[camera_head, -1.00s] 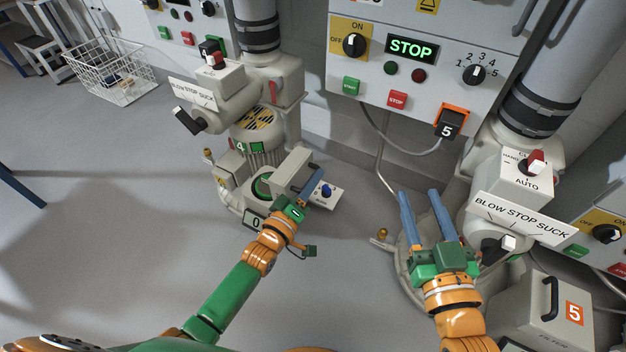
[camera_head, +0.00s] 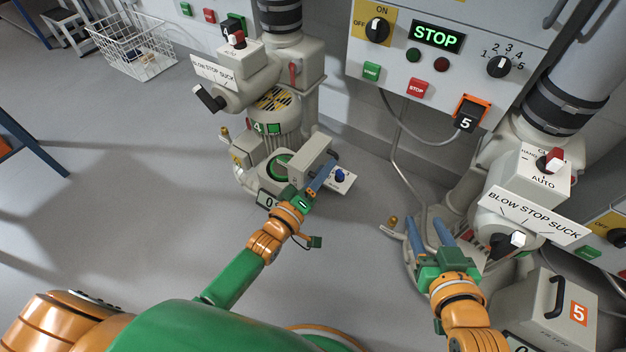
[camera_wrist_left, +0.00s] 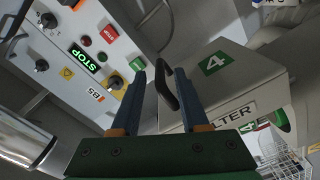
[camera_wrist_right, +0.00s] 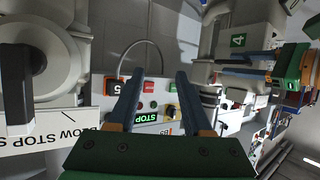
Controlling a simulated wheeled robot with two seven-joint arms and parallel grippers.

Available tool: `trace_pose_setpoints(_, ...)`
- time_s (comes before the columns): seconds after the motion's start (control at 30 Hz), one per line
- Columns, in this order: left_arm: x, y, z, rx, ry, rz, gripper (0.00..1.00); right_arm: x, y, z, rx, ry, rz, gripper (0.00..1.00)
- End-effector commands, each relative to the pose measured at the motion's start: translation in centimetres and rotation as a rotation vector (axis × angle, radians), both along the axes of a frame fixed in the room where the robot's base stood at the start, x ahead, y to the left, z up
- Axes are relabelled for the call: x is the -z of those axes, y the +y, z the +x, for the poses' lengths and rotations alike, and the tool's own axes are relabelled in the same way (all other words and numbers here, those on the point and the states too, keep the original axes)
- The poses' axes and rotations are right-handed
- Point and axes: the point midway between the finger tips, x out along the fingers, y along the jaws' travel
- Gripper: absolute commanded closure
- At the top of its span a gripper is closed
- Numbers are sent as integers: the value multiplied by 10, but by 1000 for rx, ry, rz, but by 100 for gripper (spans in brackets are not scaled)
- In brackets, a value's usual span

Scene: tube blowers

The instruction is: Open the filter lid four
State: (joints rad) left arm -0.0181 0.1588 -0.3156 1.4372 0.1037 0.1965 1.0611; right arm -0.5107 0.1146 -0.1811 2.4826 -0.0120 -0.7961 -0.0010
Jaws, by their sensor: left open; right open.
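Filter four is a grey box with a green "4" and a FILTER label; its lid (camera_wrist_left: 240,75) fills the right of the left wrist view. A black handle (camera_wrist_left: 166,88) stands on it. In the head view the box (camera_head: 308,158) is beside the left blower, partly hidden by my left gripper (camera_head: 326,176). In the left wrist view, my left gripper (camera_wrist_left: 150,70) is open, its blue fingertips close to the handle; I cannot tell if they touch it. My right gripper (camera_head: 440,225) is open and empty near the right blower; its fingers also show in the right wrist view (camera_wrist_right: 159,76).
Filter five (camera_head: 555,310) stands at the lower right. A control panel (camera_head: 450,55) reading STOP hangs at the back. The right blower's lever (camera_head: 510,240) is close to my right gripper. A wire basket (camera_head: 135,48) is at the far left.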

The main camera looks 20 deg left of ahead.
Motion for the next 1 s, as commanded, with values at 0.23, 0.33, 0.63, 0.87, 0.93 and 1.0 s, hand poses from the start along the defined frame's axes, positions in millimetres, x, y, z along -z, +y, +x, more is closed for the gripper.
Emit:
trace_pose_setpoints(0.23, -2, 5, -18, 0, 0, -1, 55, 42, -12, -31, 19, 269, -52, 50)
trace_pose_setpoints(0.33, -1, 8, -25, 0, 1, 0, 55, 57, -17, -47, 26, 378, -72, 50)
trace_pose_setpoints(0.63, -1, 12, -42, 1, -2, -1, 55, 84, -28, -88, 40, 610, -111, 50)
trace_pose_setpoints(0.87, -1, 13, -44, 1, -2, -1, 55, 88, -30, -94, 42, 648, -118, 50)
trace_pose_setpoints(0.93, -1, 13, -44, 2, -2, -2, 55, 88, -30, -94, 42, 647, -118, 50)
trace_pose_setpoints(1.0, -1, 13, -44, 2, -2, -1, 55, 88, -30, -94, 42, 647, -118, 50)
